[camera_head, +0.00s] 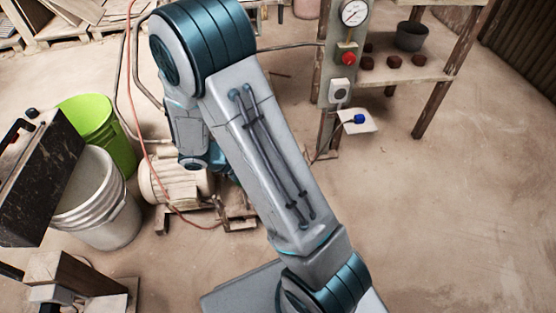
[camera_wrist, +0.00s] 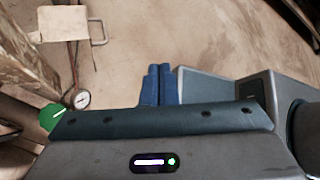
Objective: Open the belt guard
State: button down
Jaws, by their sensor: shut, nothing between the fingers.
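I cannot pick out the belt guard with certainty. A scuffed dark box-like panel (camera_head: 45,175) with a slot-like handle stands at the left of the head view, tilted. A beige motor (camera_head: 172,180) sits on the floor behind my arm, partly hidden by it. In the wrist view, a pale plate (camera_wrist: 63,22) with a thin wire loop at its right side shows at the upper left. My gripper (camera_wrist: 160,72) shows in the wrist view with its blue fingers together and empty, apart from the plate. In the head view my arm hides the gripper.
A green bucket (camera_head: 95,125) and a white bucket (camera_head: 100,205) stand at the left. A post (camera_head: 335,75) carries a gauge (camera_head: 354,12) and a red button (camera_head: 348,59). A shelf (camera_head: 400,72) holds a dark pot. The floor at the right is clear.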

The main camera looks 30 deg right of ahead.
jog(key=w+a+f+n+t+h+p, duration=0.1)
jog(key=w+a+f+n+t+h, duration=0.2)
jog(key=f+n, duration=0.5)
jog(key=w+a+f+n+t+p, duration=0.1)
jog(key=w+f+n+t, duration=0.3)
jog(key=n, duration=0.6)
jog(key=b+x, duration=0.4)
jog(key=x, duration=1)
jog(key=shift+s+d+r+b, duration=0.15)
jog(key=shift+s+r+b, duration=0.1)
jog(key=shift+s+b, duration=0.1)
